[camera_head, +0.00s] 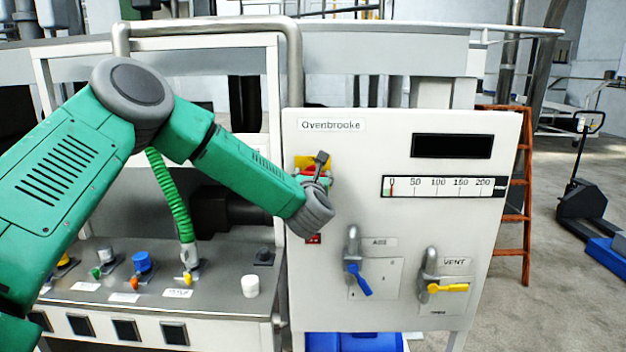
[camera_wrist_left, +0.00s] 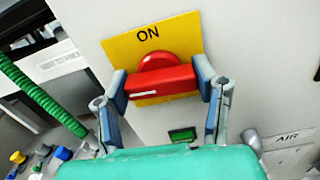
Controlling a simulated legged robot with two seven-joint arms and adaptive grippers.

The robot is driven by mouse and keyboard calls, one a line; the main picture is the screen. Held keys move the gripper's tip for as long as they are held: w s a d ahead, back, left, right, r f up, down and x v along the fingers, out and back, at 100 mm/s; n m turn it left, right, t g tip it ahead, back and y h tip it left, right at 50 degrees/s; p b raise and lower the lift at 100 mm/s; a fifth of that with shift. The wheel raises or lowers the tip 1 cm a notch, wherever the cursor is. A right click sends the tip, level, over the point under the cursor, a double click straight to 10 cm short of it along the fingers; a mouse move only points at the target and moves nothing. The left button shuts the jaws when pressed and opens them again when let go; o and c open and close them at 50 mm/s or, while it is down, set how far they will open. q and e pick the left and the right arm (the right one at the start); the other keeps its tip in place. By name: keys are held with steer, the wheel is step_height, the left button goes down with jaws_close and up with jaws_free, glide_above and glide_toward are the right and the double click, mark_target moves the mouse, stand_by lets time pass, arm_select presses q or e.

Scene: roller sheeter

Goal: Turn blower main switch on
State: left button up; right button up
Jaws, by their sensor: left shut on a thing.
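The blower main switch is a red rotary handle (camera_wrist_left: 160,81) on a yellow plate (camera_wrist_left: 187,35) marked ON, on the white panel. In the wrist view the handle lies nearly level. My left gripper (camera_wrist_left: 162,88) has a finger at each end of the handle and is shut on it. In the head view my left gripper (camera_head: 316,172) covers most of the switch, and only bits of the yellow plate (camera_head: 303,161) and red show. My right gripper is not in view.
Below the switch is a small green indicator (camera_wrist_left: 183,135). To the right are a blue AIR valve handle (camera_head: 359,280) and a yellow VENT handle (camera_head: 448,288). A gauge (camera_head: 444,187) sits above them. A green corrugated hose (camera_head: 172,197) hangs at left over a console with several knobs.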

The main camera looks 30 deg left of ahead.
arm_select(q)
steer(key=shift+f+m+b, duration=0.2)
steer(key=shift+m+b, duration=0.45)
steer(key=shift+m, duration=0.05)
steer(key=m+b, duration=0.2)
steer(key=shift+m, duration=0.3)
steer(key=m+b, duration=0.1)
steer(key=m, duration=0.1)
steer(key=shift+r+m+b, duration=0.1)
steer(key=shift+m+b, duration=0.2)
steer(key=shift+b, duration=0.05)
steer(key=m+b, duration=0.1)
steer(key=m, duration=0.1)
steer(key=shift+m, duration=0.4)
steer(key=m, duration=0.3)
steer(key=shift+d+m, duration=0.1)
steer(key=shift+m, duration=2.2)
